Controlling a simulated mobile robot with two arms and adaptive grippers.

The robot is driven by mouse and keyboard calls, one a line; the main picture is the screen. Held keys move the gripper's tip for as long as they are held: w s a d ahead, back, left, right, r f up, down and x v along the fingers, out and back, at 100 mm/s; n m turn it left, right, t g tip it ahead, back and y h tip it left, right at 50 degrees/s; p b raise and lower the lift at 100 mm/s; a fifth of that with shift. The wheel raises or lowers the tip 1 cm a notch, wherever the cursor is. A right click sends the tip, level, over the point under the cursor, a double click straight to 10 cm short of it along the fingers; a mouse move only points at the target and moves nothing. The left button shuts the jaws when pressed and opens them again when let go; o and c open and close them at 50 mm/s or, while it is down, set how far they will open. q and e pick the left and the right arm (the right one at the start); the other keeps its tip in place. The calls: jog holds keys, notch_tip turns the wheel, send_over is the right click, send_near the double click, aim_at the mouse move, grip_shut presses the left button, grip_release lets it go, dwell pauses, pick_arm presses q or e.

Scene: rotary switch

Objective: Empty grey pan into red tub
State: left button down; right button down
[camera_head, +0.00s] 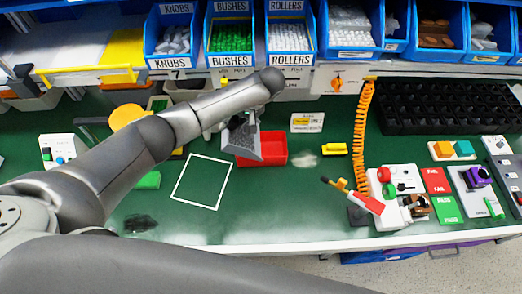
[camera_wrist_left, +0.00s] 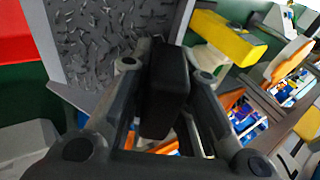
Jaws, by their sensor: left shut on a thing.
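The grey pan (camera_head: 242,140) is tilted steeply over the left part of the red tub (camera_head: 267,150) in the head view. My left gripper (camera_wrist_left: 165,90) is shut on the pan's dark handle in the left wrist view. The pan's grey speckled face (camera_wrist_left: 105,45) fills the upper left there, and a piece of the red tub (camera_wrist_left: 20,35) shows at the left edge. In the head view my left arm hides much of the gripper. My right gripper is not in view.
A white square outline (camera_head: 203,182) lies on the green bench (camera_head: 265,215) to the left of the tub. A red and white tool (camera_head: 360,198) and a button box (camera_head: 397,190) lie to the right. Blue bins (camera_head: 230,40) line the back.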

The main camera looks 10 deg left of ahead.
pick_arm(q)
jog(key=shift+w+d+r+y, duration=0.15)
jog(key=shift+d+r+y, duration=0.25)
jog(key=shift+d, duration=0.1)
jog(key=shift+d, duration=0.1)
jog(key=shift+w+d+r+y+b, duration=0.15)
jog(key=shift+d+y+b, duration=0.15)
jog(key=shift+b, duration=0.2)
jog(key=shift+d+r, duration=0.15)
jog(key=shift+w+d+r+g+y+b, duration=0.25)
jog(key=shift+d+y+b, duration=0.2)
jog(key=shift+b, duration=0.3)
jog(key=shift+r+y, duration=0.1)
jog(key=shift+y, duration=0.15)
